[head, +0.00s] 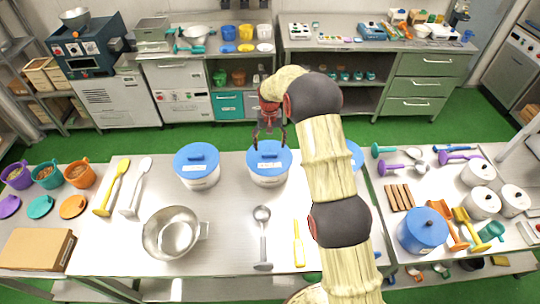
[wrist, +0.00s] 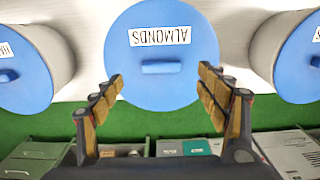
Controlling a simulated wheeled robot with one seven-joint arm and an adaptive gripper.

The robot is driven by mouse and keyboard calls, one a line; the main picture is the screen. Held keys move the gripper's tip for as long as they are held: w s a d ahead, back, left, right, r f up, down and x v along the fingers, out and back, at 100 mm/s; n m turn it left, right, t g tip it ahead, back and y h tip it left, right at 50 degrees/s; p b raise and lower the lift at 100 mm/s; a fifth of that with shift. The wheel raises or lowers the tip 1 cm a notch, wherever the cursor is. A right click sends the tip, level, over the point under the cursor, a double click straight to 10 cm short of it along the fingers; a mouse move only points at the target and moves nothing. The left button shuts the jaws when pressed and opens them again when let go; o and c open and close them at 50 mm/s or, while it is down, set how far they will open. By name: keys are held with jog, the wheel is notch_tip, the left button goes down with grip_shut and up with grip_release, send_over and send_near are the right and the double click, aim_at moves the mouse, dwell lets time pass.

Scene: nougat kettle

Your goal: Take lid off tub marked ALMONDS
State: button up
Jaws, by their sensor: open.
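The tub marked ALMONDS (wrist: 205,98) is in the middle of the wrist view, with its label upside down there. Its round blue lid (wrist: 130,62) is on, with a raised blue bar handle (wrist: 161,67) in the centre. In the head view the middle white tub (head: 269,180) with a blue lid (head: 260,163) stands at the back of the table. My gripper (head: 269,144) is open and empty above that lid's far part. In the wrist view my gripper's fingers (wrist: 160,78) are spread wide, and the handle shows between and beyond their tips.
A similar blue-lidded tub (head: 197,168) stands to the left, and another (head: 355,153) is partly hidden behind my arm. A steel bowl (head: 171,234), a ladle (head: 262,235) and a yellow tool (head: 298,245) lie nearer. The tabletop between the left and middle tubs is clear.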

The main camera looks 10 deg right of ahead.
aim_at(269, 153)
jog(key=f, duration=0.4)
jog(key=f+p, duration=0.1)
jog(key=f, duration=0.1)
jog(key=shift+w+f, duration=0.2)
jog(key=shift+w, duration=0.15)
jog(key=shift+c, duration=0.7)
jog(key=c, duration=1.1)
